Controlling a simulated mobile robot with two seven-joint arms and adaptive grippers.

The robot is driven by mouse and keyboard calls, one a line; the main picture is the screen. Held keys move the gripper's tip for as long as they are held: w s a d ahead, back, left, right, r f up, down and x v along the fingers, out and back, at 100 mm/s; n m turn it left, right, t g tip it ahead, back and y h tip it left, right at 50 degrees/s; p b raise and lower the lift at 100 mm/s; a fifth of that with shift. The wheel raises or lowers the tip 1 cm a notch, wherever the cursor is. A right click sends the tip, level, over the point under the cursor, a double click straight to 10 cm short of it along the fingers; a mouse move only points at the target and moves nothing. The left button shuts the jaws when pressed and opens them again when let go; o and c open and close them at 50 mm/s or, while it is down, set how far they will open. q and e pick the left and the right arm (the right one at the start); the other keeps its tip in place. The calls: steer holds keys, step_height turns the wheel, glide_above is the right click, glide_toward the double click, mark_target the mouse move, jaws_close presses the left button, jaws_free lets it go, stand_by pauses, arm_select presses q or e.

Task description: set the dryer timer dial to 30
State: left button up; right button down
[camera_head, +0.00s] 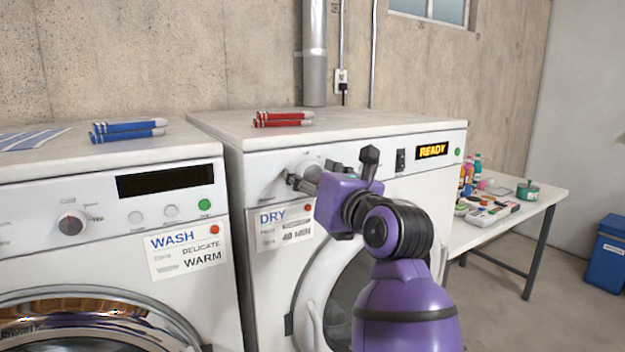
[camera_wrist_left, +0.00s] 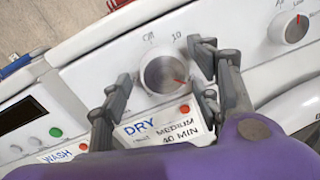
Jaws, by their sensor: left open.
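The dryer (camera_head: 350,130) stands right of the washer. Its timer dial (camera_wrist_left: 163,72), a round silver knob, has a "10" printed at its upper right. A red mark on the knob points right and slightly down in the left wrist view. In the head view the dial (camera_head: 304,169) is partly hidden by my fingers. My left gripper (camera_head: 312,178) is open at the panel, its fingers on either side of the dial in the left wrist view (camera_wrist_left: 160,80). I cannot tell whether they touch it. My right gripper is not in view.
A second dial (camera_wrist_left: 290,27) sits farther right on the panel. A card (camera_head: 283,227) below the timer dial reads "DRY", "MEDIUM", "40 MIN". The display (camera_head: 432,151) reads "READY". The washer (camera_head: 110,215) is at left; a cluttered table (camera_head: 535,200) is at right.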

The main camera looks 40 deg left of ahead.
arm_select(q)
steer(key=shift+d, duration=0.15)
steer(key=v, duration=1.1)
steer(key=shift+s+d, duration=0.25)
steer(key=shift+d, duration=0.05)
steer(key=shift+r, duration=0.1)
